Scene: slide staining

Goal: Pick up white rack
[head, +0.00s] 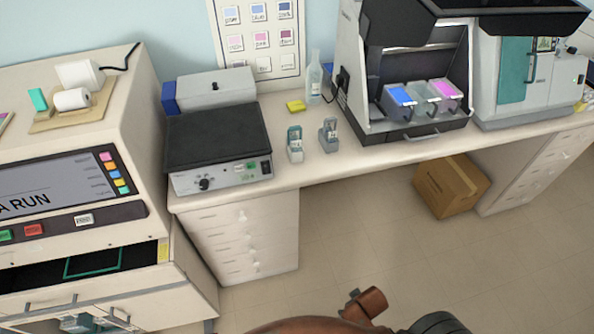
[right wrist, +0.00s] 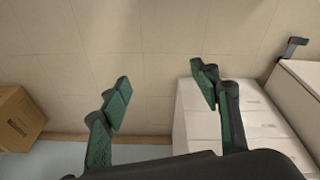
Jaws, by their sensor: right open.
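A small whitish rack (head: 295,152) with a teal part at its top stands upright on the counter, right of the hotplate; it looks like the white rack. A similar greyer rack (head: 329,136) stands just to its right. Neither rack shows in the right wrist view. My right gripper (right wrist: 162,84) is open and empty there, with its green fingers spread over the floor and beside a white drawer unit. No gripper shows in the head view, only a part of my arm at the bottom.
A black-topped hotplate (head: 218,135) stands left of the racks. A staining machine (head: 410,132) with coloured baths stands to their right. A yellow block (head: 296,106) and a clear bottle (head: 314,78) are behind. A cardboard box (head: 450,187) sits on the floor under the counter.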

